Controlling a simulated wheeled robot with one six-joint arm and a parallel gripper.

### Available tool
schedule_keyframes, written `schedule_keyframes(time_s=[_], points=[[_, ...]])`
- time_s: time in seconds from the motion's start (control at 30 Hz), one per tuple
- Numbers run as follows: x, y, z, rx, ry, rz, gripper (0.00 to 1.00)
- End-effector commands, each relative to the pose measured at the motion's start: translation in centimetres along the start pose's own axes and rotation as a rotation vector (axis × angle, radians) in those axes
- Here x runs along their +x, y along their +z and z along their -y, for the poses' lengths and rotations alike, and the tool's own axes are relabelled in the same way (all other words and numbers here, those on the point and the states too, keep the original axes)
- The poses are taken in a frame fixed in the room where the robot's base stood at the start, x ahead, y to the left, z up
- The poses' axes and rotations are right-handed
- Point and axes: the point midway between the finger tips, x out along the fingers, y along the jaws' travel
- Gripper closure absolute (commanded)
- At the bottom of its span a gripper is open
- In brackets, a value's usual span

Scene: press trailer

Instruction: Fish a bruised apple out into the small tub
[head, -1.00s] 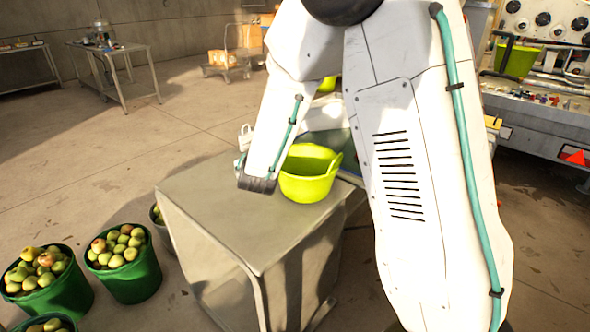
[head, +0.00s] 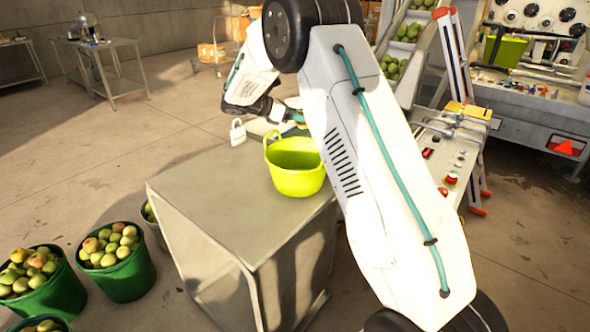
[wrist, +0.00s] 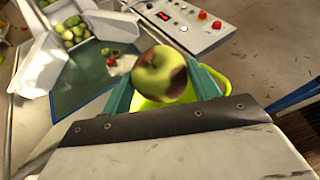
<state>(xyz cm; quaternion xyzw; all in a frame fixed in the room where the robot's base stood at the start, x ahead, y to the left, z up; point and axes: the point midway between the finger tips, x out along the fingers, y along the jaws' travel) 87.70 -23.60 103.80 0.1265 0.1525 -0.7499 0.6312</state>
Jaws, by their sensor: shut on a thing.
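The bruised apple (wrist: 160,73), yellow-green with brown patches, is held between the teal fingers of my gripper (wrist: 160,88) in the wrist view. My gripper is shut on it. In the head view my gripper (head: 296,117) is above the back rim of the small lime-green tub (head: 296,182), with the apple hardly visible. The tub stands upright on the grey metal table, its inside partly visible and seemingly empty. In the wrist view a strip of the tub (wrist: 213,80) shows behind the apple and fingers. The apple is apart from the tub floor.
A control panel (head: 447,160) is to the right. A dark green belt (wrist: 92,78) with apples lies beyond my gripper. Green buckets of apples (head: 125,278) stand on the floor.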

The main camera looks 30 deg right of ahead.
Motion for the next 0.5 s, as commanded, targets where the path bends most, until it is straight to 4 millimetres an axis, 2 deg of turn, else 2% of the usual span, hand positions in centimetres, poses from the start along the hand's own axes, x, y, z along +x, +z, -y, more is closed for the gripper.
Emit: schedule_keyframes(time_s=[0.5], points=[[2.0,-4.8,-0.3,-0.002,0.003,0.001,0.66]])
